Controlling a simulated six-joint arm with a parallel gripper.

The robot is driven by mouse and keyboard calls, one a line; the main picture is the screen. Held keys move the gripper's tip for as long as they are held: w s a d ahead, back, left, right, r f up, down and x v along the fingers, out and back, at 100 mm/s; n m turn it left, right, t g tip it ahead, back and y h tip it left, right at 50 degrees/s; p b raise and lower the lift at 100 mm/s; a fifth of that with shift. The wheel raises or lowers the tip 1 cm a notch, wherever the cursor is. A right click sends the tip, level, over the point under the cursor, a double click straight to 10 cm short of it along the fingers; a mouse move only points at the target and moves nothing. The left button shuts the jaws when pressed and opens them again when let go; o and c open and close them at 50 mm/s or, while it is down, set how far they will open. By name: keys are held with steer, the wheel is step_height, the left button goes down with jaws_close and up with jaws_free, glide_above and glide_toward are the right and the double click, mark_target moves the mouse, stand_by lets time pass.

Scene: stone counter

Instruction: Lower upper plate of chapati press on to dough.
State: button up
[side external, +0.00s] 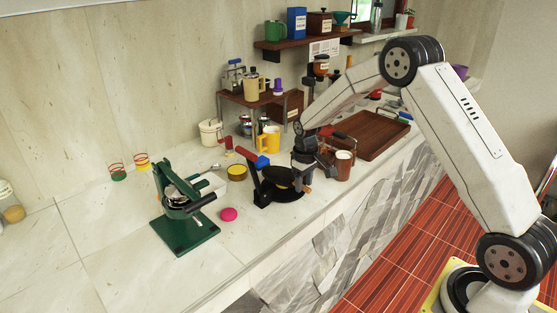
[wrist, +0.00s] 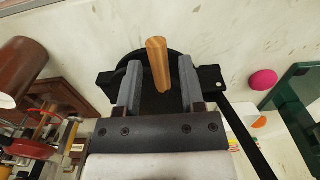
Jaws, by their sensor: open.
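The black chapati press (side external: 283,195) stands on the counter near its front edge. In the wrist view, the black plate (wrist: 122,78) lies behind the fingers. A wooden handle (wrist: 154,50) stands between my open fingers (wrist: 158,68), apparently untouched by either. In the side view, my gripper (side external: 306,178) is just right of the press. The dough cannot be made out clearly; a thin tan edge shows between the plates.
A green metal press (side external: 183,236) and a pink ball (side external: 229,214) sit to the left. A brown mug (side external: 343,166) stands close right of my gripper, with a wooden tray (side external: 372,136) behind. Shelves and jars line the wall.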

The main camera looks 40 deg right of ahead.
steer(key=shift+r, duration=2.15)
steer(key=shift+s+a+r, duration=0.15)
steer(key=shift+s+a, duration=0.15)
steer(key=shift+a, duration=0.05)
steer(key=s+a+r+t, duration=0.1)
steer(key=s+a, duration=0.4)
steer(key=s, duration=0.5)
steer(key=s+a+r+t, duration=0.1)
steer(key=s+a, duration=0.5)
steer(key=s, duration=0.4)
steer(key=shift+s+a+r+t, duration=0.15)
steer(key=shift+s+r+t, duration=0.15)
steer(key=shift+s, duration=0.05)
